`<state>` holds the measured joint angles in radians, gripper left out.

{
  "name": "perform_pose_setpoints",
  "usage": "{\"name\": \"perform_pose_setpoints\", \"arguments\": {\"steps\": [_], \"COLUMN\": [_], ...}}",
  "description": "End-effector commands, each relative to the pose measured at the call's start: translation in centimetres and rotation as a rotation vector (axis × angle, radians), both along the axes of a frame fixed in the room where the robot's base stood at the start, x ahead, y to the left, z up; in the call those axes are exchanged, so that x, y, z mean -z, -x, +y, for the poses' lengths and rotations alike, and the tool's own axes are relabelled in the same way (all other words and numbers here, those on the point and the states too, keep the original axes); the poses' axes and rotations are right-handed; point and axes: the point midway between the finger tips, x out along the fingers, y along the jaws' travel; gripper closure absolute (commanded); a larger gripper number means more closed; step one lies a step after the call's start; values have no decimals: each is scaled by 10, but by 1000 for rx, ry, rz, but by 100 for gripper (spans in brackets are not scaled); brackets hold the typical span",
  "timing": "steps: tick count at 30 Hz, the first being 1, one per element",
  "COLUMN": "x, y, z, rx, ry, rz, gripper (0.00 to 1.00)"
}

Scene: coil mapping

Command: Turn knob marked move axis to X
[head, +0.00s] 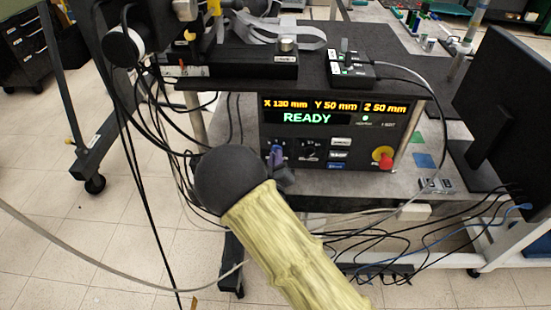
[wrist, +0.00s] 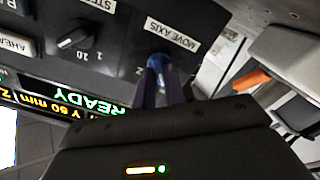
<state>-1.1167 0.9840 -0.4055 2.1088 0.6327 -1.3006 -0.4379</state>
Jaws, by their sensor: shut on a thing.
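The move axis knob (wrist: 160,60) is blue and sits under the white MOVE AXIS label (wrist: 171,35) in the wrist view, which shows the panel upside down. My gripper (wrist: 164,77) is shut on this knob, with its dark fingers on either side of it. A Z mark shows beside the knob; the knob's pointer is hidden, so I cannot tell its setting. In the head view my gripper (head: 278,160) is at the lower left of the black control panel (head: 350,133), mostly hidden behind my dark wrist.
The panel display (head: 335,110) reads X 130 mm, Y 50 mm, Z 50 mm and READY. A black step knob (wrist: 73,38) is next to the move axis knob. A red stop button (head: 385,162) is at the panel's right. Loose cables hang around the panel.

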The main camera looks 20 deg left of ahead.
Motion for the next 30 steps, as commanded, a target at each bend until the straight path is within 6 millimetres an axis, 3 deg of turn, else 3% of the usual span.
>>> {"name": "perform_pose_setpoints", "arguments": {"steps": [9, 23, 24, 27, 30], "x": [2, 2, 2, 2, 1], "y": [1, 1, 1, 1, 1], "z": [1, 1, 1, 1, 0], "rx": [-1, -1, -1, -2, -1], "ry": [128, 146, 145, 145, 144], "rz": [-26, -30, -30, -31, -31], "gripper": [100, 100, 84, 66, 66]}}
